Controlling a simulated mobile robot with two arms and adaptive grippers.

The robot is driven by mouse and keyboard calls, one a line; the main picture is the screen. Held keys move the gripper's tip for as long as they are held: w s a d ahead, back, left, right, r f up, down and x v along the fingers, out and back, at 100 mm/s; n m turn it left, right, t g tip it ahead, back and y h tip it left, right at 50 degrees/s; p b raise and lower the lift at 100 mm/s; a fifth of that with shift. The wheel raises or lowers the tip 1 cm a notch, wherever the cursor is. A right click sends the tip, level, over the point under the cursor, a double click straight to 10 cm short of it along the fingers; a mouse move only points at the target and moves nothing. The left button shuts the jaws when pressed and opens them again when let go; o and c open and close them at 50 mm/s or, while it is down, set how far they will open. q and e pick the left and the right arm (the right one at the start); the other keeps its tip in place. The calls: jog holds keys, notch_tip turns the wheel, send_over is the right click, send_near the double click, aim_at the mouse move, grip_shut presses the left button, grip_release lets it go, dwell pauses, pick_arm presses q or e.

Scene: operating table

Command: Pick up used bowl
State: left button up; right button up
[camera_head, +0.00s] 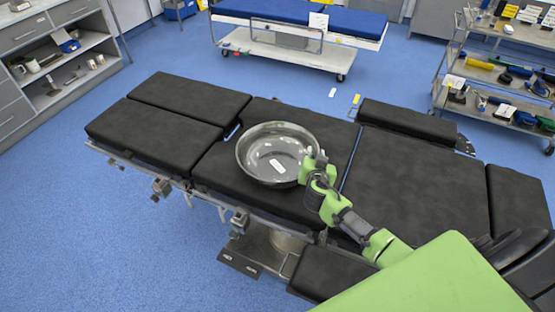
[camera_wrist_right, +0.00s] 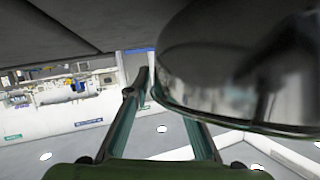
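A large shiny metal bowl (camera_head: 258,141) is upright on the black padded operating table (camera_head: 190,98), near its middle. A small white label-like patch (camera_head: 278,165) shows inside it. My right gripper (camera_head: 312,168) is at the bowl's right rim. In the right wrist view, the bowl (camera_wrist_right: 235,65) fills the upper right, and the fingertips of my right gripper (camera_wrist_right: 146,82) are close together beside the bowl's rim. I cannot tell whether they touch or pinch it. My left gripper is not in view.
A raised black pad (camera_head: 408,121) lies behind the table's right part. A blue-topped trolley (camera_head: 300,15) stands at the back, a tool cart (camera_head: 500,100) at the right, and a grey cabinet (camera_head: 25,75) at the left.

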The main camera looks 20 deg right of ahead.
grip_shut()
jog(key=shift+r, duration=0.1)
